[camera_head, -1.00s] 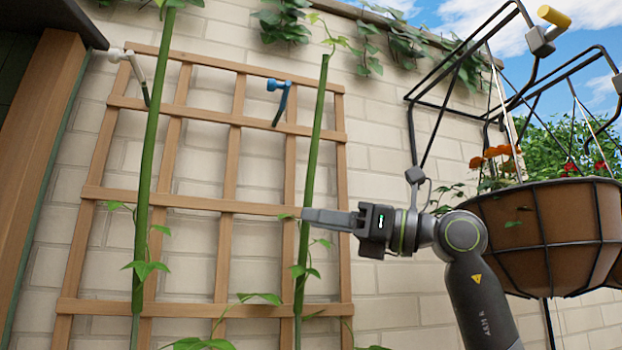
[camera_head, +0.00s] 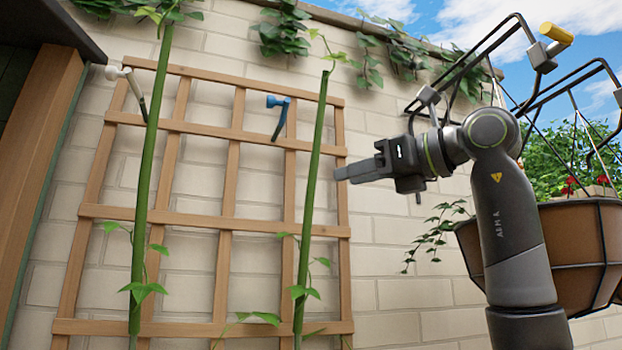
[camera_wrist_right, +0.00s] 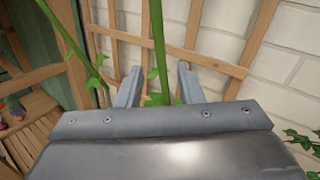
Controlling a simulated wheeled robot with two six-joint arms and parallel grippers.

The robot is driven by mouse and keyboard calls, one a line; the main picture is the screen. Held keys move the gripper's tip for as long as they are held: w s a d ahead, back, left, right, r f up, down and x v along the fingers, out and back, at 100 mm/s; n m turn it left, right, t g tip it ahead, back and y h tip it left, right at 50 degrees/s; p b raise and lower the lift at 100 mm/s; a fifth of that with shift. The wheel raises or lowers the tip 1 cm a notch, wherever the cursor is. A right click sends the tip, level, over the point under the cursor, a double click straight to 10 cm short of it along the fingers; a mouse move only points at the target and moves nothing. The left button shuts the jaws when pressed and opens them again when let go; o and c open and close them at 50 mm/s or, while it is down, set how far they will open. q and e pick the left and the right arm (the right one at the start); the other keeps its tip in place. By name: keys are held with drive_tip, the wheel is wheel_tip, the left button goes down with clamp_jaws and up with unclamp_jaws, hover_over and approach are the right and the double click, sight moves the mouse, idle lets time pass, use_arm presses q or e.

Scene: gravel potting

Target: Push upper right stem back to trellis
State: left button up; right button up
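The right green stem (camera_head: 312,160) rises in front of the right part of the wooden trellis (camera_head: 233,160), its top leaning slightly right. I cannot tell how wide the gap between them is. My right gripper (camera_head: 350,173) is to the right of this stem's upper half, apart from it in the head view. In the right wrist view, its two fingers (camera_wrist_right: 157,84) are spread with nothing gripped. A green stem (camera_wrist_right: 160,45) shows beyond and between them. A left stem (camera_head: 148,190) also stands before the trellis. My left gripper is not in view.
A blue-headed clip (camera_head: 278,102) and a white-headed one (camera_head: 119,73) are at the trellis's upper part. A hanging planter (camera_head: 560,250) with a black frame is at the right, behind my right arm. A brick wall (camera_head: 400,300) is behind the trellis.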

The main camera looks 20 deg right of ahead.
sight(311, 196)
drive_tip(key=p+x, duration=0.3)
drive_tip(key=x, duration=0.6)
drive_tip(key=shift+w+a, duration=0.15)
drive_tip(key=shift+c, duration=0.4)
clamp_jaws()
